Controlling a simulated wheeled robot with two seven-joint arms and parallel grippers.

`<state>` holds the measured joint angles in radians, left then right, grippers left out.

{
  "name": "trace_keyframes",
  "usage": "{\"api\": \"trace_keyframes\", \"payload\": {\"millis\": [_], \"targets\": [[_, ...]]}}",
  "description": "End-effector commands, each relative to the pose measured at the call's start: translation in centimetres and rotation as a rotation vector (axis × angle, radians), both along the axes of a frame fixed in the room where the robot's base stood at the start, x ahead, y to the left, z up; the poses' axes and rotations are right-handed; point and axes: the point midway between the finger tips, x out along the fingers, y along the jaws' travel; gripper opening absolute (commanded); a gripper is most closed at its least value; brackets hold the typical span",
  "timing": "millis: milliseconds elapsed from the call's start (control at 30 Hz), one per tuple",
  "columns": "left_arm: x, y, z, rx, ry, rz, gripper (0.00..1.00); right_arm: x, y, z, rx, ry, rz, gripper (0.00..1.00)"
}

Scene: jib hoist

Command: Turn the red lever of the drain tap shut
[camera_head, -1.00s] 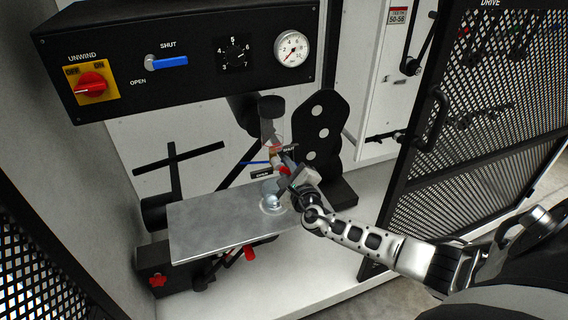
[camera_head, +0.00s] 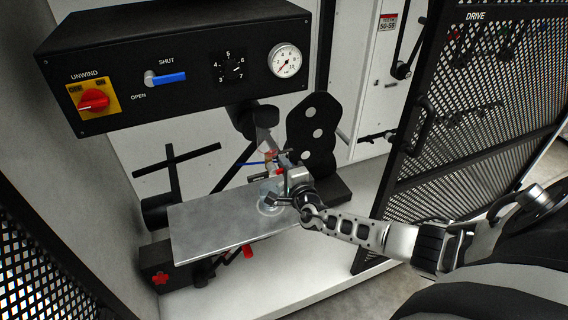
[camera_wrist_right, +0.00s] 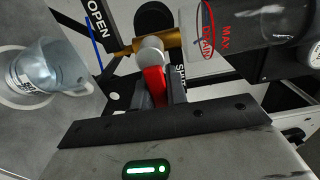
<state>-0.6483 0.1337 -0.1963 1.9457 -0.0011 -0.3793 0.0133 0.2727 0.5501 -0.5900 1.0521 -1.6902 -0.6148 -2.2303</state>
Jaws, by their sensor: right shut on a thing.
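The drain tap shows in the right wrist view as a brass body (camera_wrist_right: 173,35) with a silver round joint (camera_wrist_right: 149,50) and a red lever (camera_wrist_right: 155,87). My right gripper (camera_wrist_right: 158,97) is shut on the red lever, one finger on each side. The lever points down in that view, beside the SHUT label (camera_wrist_right: 181,77); the OPEN label (camera_wrist_right: 97,18) is at upper left. In the head view, my right gripper (camera_head: 284,175) is at the tap, and it hides most of the lever. My left gripper is not in view.
A clear jug (camera_wrist_right: 48,68) stands on the metal shelf (camera_head: 215,225) below the tap. A clear bowl with red MAX DRAIN marking (camera_wrist_right: 235,28) adjoins the tap. A black control panel (camera_head: 190,70) hangs above. A black mesh door (camera_head: 470,120) stands open at right.

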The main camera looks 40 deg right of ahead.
Motion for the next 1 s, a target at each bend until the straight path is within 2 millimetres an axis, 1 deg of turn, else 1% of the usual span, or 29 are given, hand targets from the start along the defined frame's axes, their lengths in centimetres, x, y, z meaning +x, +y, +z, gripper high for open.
{"api": "trace_keyframes", "payload": {"millis": [467,500,567,600,867,1000], "targets": [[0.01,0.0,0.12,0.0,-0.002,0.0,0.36,-0.02,0.04,-0.02,-0.018,0.005,0.001,0.0],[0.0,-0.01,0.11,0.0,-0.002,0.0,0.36,-0.02,0.04,-0.02,-0.018,0.005,0.001,0.17],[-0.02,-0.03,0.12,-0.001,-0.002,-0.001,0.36,-0.02,0.03,-0.01,-0.018,0.005,0.001,0.34],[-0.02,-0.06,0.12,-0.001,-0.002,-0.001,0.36,-0.02,0.03,-0.01,-0.017,0.005,0.001,0.36],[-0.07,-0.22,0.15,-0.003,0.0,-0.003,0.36,-0.05,0.06,0.04,-0.016,0.004,0.001,0.36],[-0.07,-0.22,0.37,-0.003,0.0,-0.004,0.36,-0.3,0.63,0.08,-0.014,0.004,0.006,0.36]]}}
